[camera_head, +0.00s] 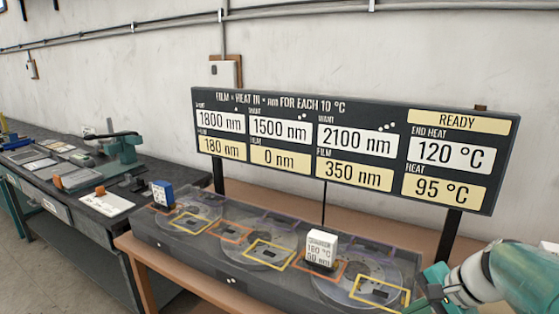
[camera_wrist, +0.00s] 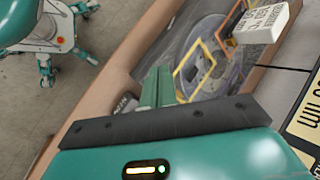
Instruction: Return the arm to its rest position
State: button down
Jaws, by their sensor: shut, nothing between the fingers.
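My gripper (camera_wrist: 157,87) shows in the wrist view as green fingers beyond a dark bar, together and empty. It is above the edge of the brown bench, close to the machine's near end. In the head view my arm reaches in at the lower right, with the gripper end (camera_head: 435,284) partly cut off beside the right end of the dark machine. A white block (camera_head: 321,248) marked 180 °C and 50 nm stands on the machine, left of my gripper and apart from it. It also shows at the top right of the wrist view (camera_wrist: 266,22).
The dark machine (camera_head: 190,243) with round discs and coloured frames fills the brown bench (camera_head: 140,270). A blue block (camera_head: 162,192) stands at its left end. A sign (camera_head: 352,200) reading READY rises behind. A dark workbench (camera_head: 60,215) is at left. Bare floor (camera_wrist: 30,105) lies beside the bench.

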jog(key=s+a+r+n+h, duration=0.1)
jog(key=s+a+n+h, duration=0.1)
jog(key=s+a+n, duration=0.2)
jog(key=s+a+r+n+t+h, duration=0.1)
jog(key=s+a+n+h, duration=0.1)
jog(key=s+a+n, duration=0.3)
jog(key=a+n, duration=0.4)
jog(key=a, duration=0.2)
jog(key=shift+r+h, duration=0.3)
jog(key=shift+h, duration=0.1)
jog(key=shift+w, duration=0.1)
dwell(0.4)
